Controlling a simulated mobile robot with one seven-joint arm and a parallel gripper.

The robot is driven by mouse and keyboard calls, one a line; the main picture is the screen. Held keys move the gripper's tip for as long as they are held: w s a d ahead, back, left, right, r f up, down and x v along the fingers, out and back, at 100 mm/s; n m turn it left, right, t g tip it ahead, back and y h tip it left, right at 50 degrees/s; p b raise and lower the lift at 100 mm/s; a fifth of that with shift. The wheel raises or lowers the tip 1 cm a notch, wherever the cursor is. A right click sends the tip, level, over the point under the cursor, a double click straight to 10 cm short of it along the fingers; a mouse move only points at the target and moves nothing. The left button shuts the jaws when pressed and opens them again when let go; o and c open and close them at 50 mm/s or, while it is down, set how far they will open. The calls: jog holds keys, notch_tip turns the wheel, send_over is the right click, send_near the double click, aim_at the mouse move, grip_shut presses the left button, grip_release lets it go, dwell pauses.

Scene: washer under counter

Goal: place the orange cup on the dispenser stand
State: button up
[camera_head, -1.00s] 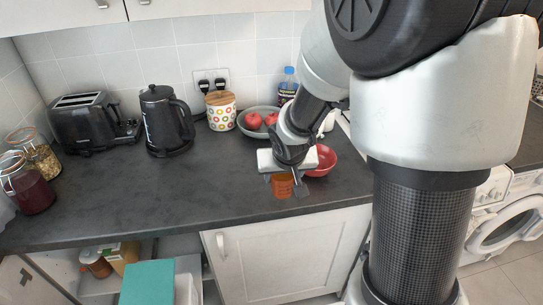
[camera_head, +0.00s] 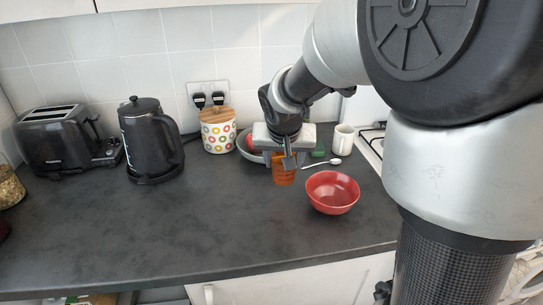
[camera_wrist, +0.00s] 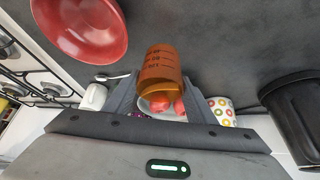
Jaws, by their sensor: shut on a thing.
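The orange cup (camera_head: 284,177) is a small translucent orange cup with dark measuring marks. It is between the fingers of my gripper (camera_head: 286,162), which is shut on it, above the dark counter. In the wrist view the cup (camera_wrist: 163,66) shows between the two grey fingers, its marks facing the camera. In the head view a finger hides part of the cup. I cannot make out a dispenser stand in either view.
A red bowl (camera_head: 332,193) is right of the cup, near a spoon (camera_head: 322,162) and white mug (camera_head: 343,140). A fruit bowl (camera_head: 245,148) is partly hidden behind my gripper. A canister (camera_head: 218,130), kettle (camera_head: 150,140) and toaster (camera_head: 60,140) stand left.

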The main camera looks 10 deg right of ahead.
aim_at(283, 179)
notch_tip(283, 179, down, 6)
jog(key=shift+r+b, duration=0.1)
jog(key=shift+b, duration=0.5)
jog(key=shift+f, duration=0.2)
jog(key=o, duration=1)
jog(key=shift+r, duration=0.1)
